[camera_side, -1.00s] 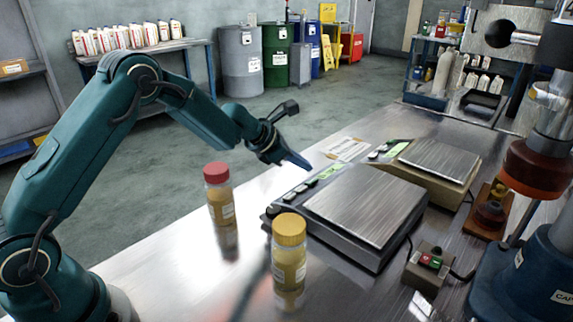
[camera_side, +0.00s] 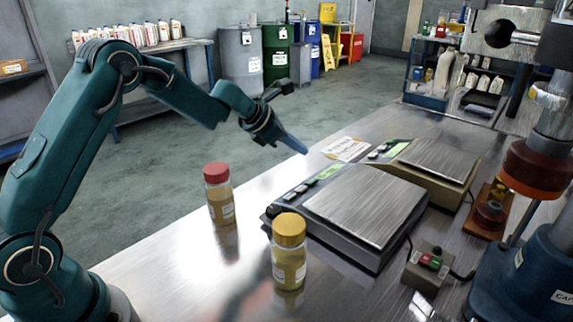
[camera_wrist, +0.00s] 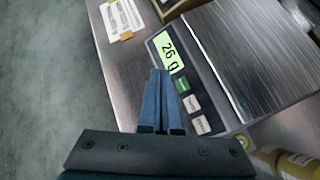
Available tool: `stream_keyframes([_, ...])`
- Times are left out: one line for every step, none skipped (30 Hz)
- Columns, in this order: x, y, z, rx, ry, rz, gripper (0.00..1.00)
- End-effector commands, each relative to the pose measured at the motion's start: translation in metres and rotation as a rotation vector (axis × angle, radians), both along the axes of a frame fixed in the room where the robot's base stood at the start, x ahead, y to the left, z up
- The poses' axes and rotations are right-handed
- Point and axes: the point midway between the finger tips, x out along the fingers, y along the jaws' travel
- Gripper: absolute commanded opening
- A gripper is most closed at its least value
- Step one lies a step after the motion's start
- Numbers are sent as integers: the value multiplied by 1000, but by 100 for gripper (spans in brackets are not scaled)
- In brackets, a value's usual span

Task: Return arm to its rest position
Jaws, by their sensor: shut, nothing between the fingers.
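My gripper (camera_side: 303,149) is shut and empty, held above the table near the back left edge of the front scale (camera_side: 368,205). In the wrist view my gripper (camera_wrist: 160,74) has its blue fingers together, in front of the scale's display (camera_wrist: 168,52), which reads 26 g. A bottle with a red cap (camera_side: 219,194) and a bottle with a yellow cap (camera_side: 289,252) stand upright on the metal table (camera_side: 180,250). The scale's plate is bare.
A second scale (camera_side: 432,163) stands behind the first. A label card (camera_side: 345,149) lies near the far table edge. A control box with buttons (camera_side: 430,262) and a capping press (camera_side: 540,170) are at the right. The front left of the table is clear.

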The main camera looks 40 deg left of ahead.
Motion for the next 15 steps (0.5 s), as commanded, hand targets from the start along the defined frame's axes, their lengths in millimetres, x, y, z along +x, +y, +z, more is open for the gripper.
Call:
stream_keyframes([0,0,0,0,0,0,0])
stream_keyframes([0,0,0,0,0,0,0])
stream_keyframes([0,-1,0,0,0,-1,0])
stream_keyframes([0,-1,2,0,-4,-3,0])
stream_keyframes([1,-2,6,2,-11,-5,0])
stream_keyframes([2,-4,14,5,-29,-8,0])
stream_keyframes([3,-5,23,8,-47,-11,0])
stream_keyframes([3,-7,34,12,-67,-15,0])
stream_keyframes([3,-10,50,19,-95,-24,0])
stream_keyframes([1,-14,63,32,-117,-38,0])
stream_keyframes([-3,-19,75,48,-139,-57,0])
stream_keyframes([-9,-26,93,75,-168,-93,0])
stream_keyframes([-15,-32,105,102,-190,-127,0])
stream_keyframes([-22,-39,117,132,-211,-167,0])
stream_keyframes([-32,-48,131,181,-238,-226,0])
